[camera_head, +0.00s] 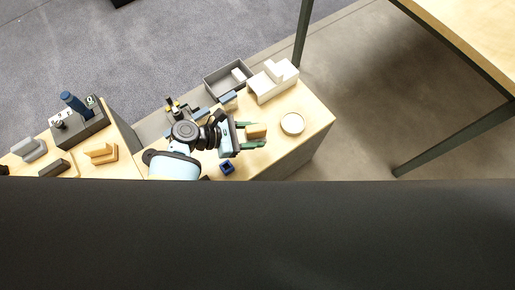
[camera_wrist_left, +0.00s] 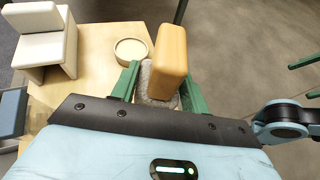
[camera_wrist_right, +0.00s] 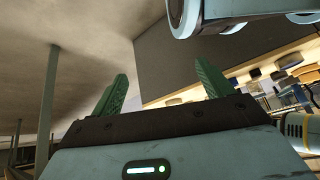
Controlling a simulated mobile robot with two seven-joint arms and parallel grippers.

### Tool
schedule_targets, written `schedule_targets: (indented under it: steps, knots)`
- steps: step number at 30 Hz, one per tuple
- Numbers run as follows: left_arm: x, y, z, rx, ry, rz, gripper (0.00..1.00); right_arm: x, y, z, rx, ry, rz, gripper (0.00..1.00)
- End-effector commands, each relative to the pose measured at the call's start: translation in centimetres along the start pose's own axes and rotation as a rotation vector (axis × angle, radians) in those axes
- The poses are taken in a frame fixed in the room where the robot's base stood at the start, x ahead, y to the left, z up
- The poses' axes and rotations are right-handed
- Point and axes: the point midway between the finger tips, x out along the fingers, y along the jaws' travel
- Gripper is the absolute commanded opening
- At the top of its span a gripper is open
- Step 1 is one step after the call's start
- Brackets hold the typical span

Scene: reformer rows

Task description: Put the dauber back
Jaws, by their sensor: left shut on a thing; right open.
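The dauber, a tan wooden block with a speckled grey pad, shows in the left wrist view (camera_wrist_left: 170,52) and the head view (camera_head: 257,130). My left gripper (camera_head: 251,136) is shut on it; in the left wrist view its green fingers (camera_wrist_left: 160,85) stand either side of the grey pad. The dauber is over the right part of the wooden bench, just left of a round cream dish (camera_head: 292,123), which also shows in the left wrist view (camera_wrist_left: 131,50). My right gripper (camera_wrist_right: 160,85) is open and empty in the right wrist view, apart from the bench.
A white stepped block (camera_head: 272,84) and a grey open tray (camera_head: 217,88) stand at the bench's back. A small blue square piece (camera_head: 227,167) lies near its front. At left are a wooden stand (camera_head: 101,152) and a dark rack (camera_head: 85,128). A table leg (camera_head: 303,35) rises behind.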

Motion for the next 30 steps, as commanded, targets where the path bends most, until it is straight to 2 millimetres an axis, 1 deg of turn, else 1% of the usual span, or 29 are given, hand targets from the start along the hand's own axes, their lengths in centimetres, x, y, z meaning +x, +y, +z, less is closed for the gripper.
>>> schedule_targets:
  steps: [1, 3, 9, 11, 15, 19, 22, 27, 30]
  knots:
    - [0.6, 0.3, -0.1, -0.018, -0.017, -0.003, 0.27, 0.4, 0.0, 0.2, -0.001, -0.002, -0.001, 0.79]
    - [0.8, 0.6, 0.1, -0.030, -0.030, -0.004, 0.27, 0.6, 0.1, 0.2, -0.002, 0.000, 0.000, 0.79]
    - [1.0, 0.8, 0.1, -0.038, -0.037, -0.004, 0.27, 0.8, 0.1, -0.2, -0.003, 0.007, 0.000, 0.79]
    - [1.2, 0.7, -0.4, -0.038, -0.036, -0.004, 0.27, 1.0, 0.1, 0.0, -0.002, 0.005, 0.000, 0.79]
    - [2.2, 0.6, -2.9, -0.041, -0.034, -0.006, 0.27, 1.7, 0.1, 0.9, -0.002, -0.006, -0.001, 0.79]
    - [3.0, 0.5, -4.7, -0.039, -0.035, -0.004, 0.27, 2.3, 0.2, 1.6, -0.003, -0.015, -0.001, 0.79]
    - [3.3, 0.5, -5.4, -0.037, -0.035, -0.004, 0.27, 2.6, 0.2, 1.5, -0.004, -0.012, 0.000, 0.79]
    - [3.3, 0.6, -5.5, -0.034, -0.035, -0.003, 0.27, 2.6, 0.3, 0.9, -0.006, 0.000, 0.001, 0.79]
    - [3.5, 0.5, -6.0, -0.036, -0.034, -0.004, 0.27, 2.8, 0.3, 1.1, -0.007, -0.002, 0.000, 0.79]
